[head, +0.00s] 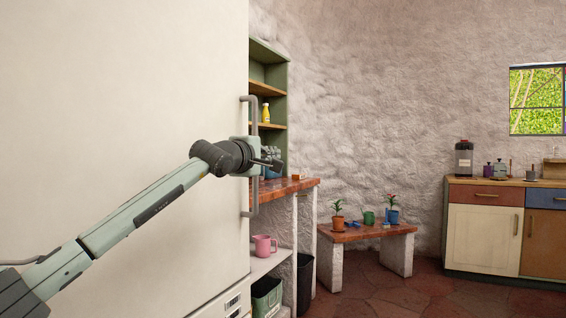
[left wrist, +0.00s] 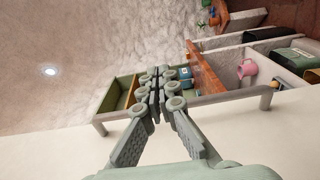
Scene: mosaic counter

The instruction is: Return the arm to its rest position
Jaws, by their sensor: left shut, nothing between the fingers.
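My left arm comes in from the left in the head view, raised in front of a large cream door. My left gripper (head: 271,162) is at its end, beside the door's grey vertical handle (head: 254,206). In the left wrist view the fingers of my left gripper (left wrist: 155,100) are together and hold nothing. I cannot tell from these views whether the gripper touches the handle. My right arm and gripper are not in view.
Right of the door stand green shelves (head: 268,48) with a yellow bottle (head: 265,113), and a tiled counter (head: 290,186) above a pink pitcher (head: 264,245). A low bench (head: 365,232) holds potted plants. Cabinets (head: 482,232) stand at far right. The reddish floor between is clear.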

